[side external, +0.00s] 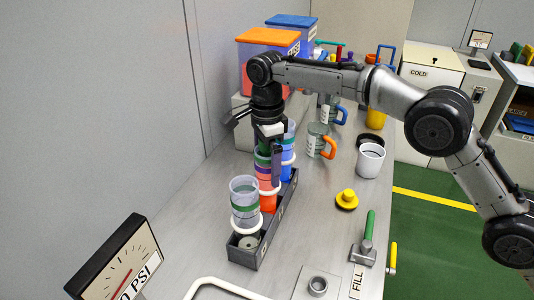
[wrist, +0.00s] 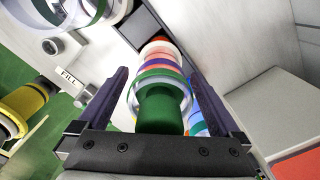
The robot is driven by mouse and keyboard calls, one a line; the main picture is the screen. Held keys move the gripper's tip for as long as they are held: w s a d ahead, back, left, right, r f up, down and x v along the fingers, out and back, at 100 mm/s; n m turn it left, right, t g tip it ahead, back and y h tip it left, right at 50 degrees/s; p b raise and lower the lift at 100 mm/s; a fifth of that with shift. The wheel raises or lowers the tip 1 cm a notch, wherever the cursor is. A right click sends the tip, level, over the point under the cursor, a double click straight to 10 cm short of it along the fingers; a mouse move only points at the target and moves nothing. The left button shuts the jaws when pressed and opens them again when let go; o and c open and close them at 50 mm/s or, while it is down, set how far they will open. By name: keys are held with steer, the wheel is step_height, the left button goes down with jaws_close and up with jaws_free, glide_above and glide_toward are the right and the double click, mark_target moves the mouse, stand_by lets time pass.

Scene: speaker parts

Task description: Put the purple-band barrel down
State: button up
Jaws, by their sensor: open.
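The purple-band barrel (side external: 265,184) has a green top, a purple band and an orange-red body. It stands upright in the dark grey rack (side external: 272,228), between a clear barrel with a green band (side external: 244,190) in front and a blue barrel (side external: 289,142) behind. My gripper (side external: 268,168) points down over it, with one dark finger in front of the barrel. In the wrist view my gripper (wrist: 159,78) is open, its fingers on either side of the barrel's green end (wrist: 160,112), with gaps visible. The barrel's lower end is partly hidden by the rack.
A gauge (side external: 120,262) stands front left. Bare bench lies between rack and knob.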

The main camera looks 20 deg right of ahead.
step_height(320, 180, up, 7)
stand_by(0.4)
steer(key=shift+r, duration=0.15)
steer(key=shift+d+r, duration=0.25)
steer(key=shift+r, duration=0.05)
steer(key=s+d+r+n+t, duration=0.1)
steer(key=s+d+r+n, duration=0.3)
steer(key=s+d+r, duration=0.4)
steer(key=s+d+r+n+t, duration=0.2)
steer(key=s+d+r+n, duration=0.25)
steer(key=d, duration=0.45)
steer(key=s+d+f+n+t, duration=0.1)
steer(key=s+d+f+n, duration=0.2)
steer(key=s, duration=0.5)
steer(key=s+d+f+n, duration=0.3)
steer(key=s+f, duration=0.2)
steer(key=s, duration=0.3)
steer(key=s+d+f+n+t, duration=0.1)
steer(key=s+d+f+n, duration=0.2)
steer(key=s, duration=0.4)
steer(key=shift+s+d+f+t, duration=0.3)
steer(key=shift+s+d+f, duration=0.1)
steer(key=shift+f, duration=0.3)
steer(key=shift+n, duration=0.25)
